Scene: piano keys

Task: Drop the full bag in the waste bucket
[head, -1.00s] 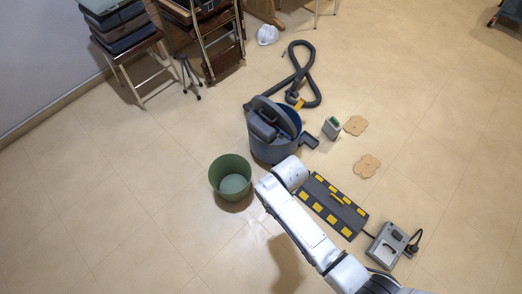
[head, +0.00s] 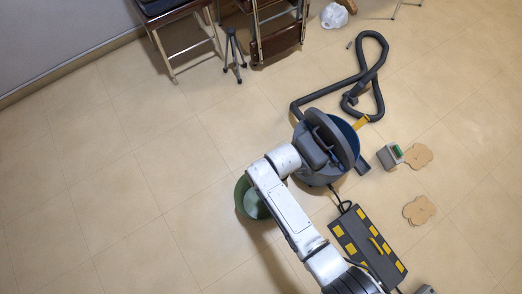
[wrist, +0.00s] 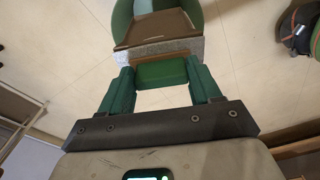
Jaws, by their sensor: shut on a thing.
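The green waste bucket (head: 243,196) stands on the floor in the head view, partly behind my arm. Its green wall (wrist: 122,18) also shows at the top of the wrist view. My gripper (wrist: 161,74) is shut on the bag, at a green block between its fingers. The bag shows as a brown flat plate (wrist: 154,27) with grey material (wrist: 172,48) next to it. In the wrist view the bag overlaps the bucket's near side; I cannot tell the height between them. In the head view my arm hides the gripper and the bag.
A grey-blue vacuum cleaner (head: 318,150) with a dark hose (head: 376,60) stands close right of the bucket. A black and yellow case (head: 368,246), a small grey box (head: 389,156) and brown flat pieces (head: 420,210) lie further right. The floor left of the bucket is clear.

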